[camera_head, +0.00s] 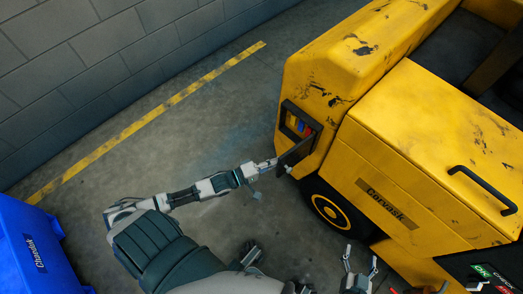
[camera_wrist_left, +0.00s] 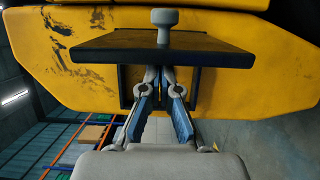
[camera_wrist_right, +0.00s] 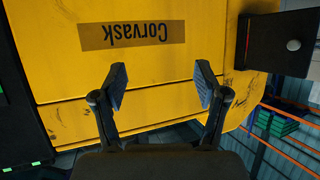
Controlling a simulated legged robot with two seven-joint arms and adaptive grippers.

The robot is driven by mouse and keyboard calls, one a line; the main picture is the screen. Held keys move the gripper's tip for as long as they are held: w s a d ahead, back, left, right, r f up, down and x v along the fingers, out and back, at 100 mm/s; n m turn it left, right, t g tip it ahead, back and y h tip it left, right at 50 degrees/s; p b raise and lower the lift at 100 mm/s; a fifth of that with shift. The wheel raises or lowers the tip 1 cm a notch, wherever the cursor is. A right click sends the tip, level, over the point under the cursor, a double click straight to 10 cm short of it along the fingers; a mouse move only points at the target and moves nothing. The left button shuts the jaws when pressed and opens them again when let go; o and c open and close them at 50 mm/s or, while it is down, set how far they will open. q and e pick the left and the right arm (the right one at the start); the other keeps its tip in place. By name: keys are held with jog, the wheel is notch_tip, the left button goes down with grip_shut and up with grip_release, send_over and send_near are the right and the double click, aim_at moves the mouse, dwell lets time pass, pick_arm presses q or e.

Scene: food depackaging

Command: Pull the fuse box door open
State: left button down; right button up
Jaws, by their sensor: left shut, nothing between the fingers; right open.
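The fuse box (camera_head: 301,122) is set in the end of the yellow vehicle, with colored parts showing inside. Its dark door (camera_head: 297,150) stands swung outward, away from the box opening. The door (camera_wrist_left: 110,45) and its grey knob (camera_wrist_left: 165,28) show large in the left wrist view; the door also shows in the right wrist view (camera_wrist_right: 270,35). My left gripper (camera_wrist_left: 165,75) is shut and empty, its tips at the door's edge and partly hidden by it; contact is unclear. My right gripper (camera_wrist_right: 163,85) is open and empty, facing the vehicle's side.
The yellow vehicle (camera_head: 400,130) fills the right side, with a black wheel (camera_head: 330,212) below the fuse box and a black handle (camera_head: 483,188). A blue container (camera_head: 25,250) stands at the left. A block wall (camera_head: 100,70) is behind; the floor between is clear.

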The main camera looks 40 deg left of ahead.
aim_at(278, 170)
pick_arm(q)
jog(key=d+y+p, duration=0.1)
jog(key=s+d+n+t+y+p, duration=0.1)
jog(key=d+p, duration=0.1)
jog(key=shift+p, duration=0.3)
jog(key=shift+d, duration=0.25)
pick_arm(e)
jog(key=s+d+f+g+h, duration=0.1)
jog(key=s+d+f+g, duration=0.1)
jog(key=s, duration=0.5)
jog(key=s+d+f+g+h, duration=0.1)
jog(key=s+d+f+g, duration=0.2)
jog(key=s+g, duration=0.3)
jog(key=shift+s+f+g+h, duration=0.3)
jog(key=shift+s+f+g, duration=0.1)
jog(key=shift+f+g, duration=0.25)
pick_arm(q)
jog(key=shift+a, duration=0.1)
pick_arm(e)
jog(key=shift+s+a, duration=0.1)
